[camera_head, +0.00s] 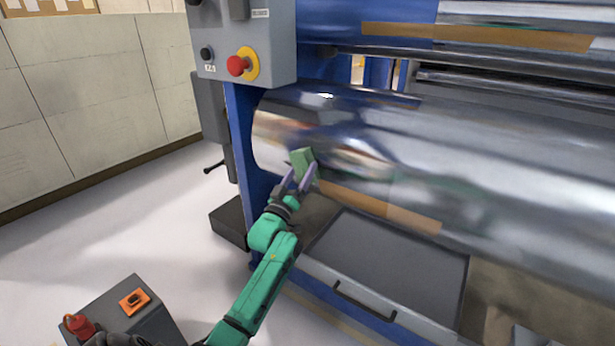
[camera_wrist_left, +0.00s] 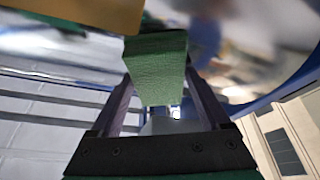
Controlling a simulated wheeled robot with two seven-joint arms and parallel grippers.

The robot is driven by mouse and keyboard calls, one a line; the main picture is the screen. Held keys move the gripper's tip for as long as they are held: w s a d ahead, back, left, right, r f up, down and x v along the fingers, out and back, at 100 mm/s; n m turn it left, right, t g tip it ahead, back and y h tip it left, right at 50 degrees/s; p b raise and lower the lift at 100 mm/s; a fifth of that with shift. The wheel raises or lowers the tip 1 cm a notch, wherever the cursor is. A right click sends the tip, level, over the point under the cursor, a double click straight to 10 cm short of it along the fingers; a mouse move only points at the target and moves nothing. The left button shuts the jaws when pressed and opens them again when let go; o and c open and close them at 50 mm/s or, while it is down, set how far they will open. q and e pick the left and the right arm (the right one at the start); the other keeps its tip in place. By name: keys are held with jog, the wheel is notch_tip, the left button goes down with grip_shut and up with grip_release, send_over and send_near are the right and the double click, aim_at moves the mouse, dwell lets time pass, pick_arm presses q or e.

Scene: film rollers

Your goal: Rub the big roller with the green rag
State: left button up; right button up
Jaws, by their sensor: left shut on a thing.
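The big roller (camera_head: 470,165) is a shiny silver cylinder across the right of the head view. My left gripper (camera_head: 303,175) is shut on the green rag (camera_head: 302,160), a block-like green piece held near the roller's left end. In the left wrist view the rag (camera_wrist_left: 157,68) sits between the two fingers, with its far end at the roller's surface. I cannot tell for certain whether it touches. My right gripper is not in view.
A grey control box (camera_head: 240,40) with a red button hangs above the roller's left end. A grey panel with a handle (camera_head: 365,300) lies below the roller. A dark block (camera_head: 228,226) stands by the blue frame.

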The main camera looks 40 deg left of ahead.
pick_arm(q)
jog(key=shift+a+f, duration=0.1)
jog(key=shift+a, duration=1.05)
jog(key=shift+s+p, duration=0.3)
jog(key=shift+s, duration=0.15)
jog(key=s+p, duration=0.1)
jog(key=s, duration=0.1)
jog(key=s+p, duration=0.2)
jog(key=shift+s+d+r, duration=0.1)
jog(key=shift+r, duration=0.1)
jog(key=shift+s+f, duration=0.2)
jog(key=shift+s, duration=0.3)
jog(key=s+p, duration=0.2)
jog(key=s, duration=0.1)
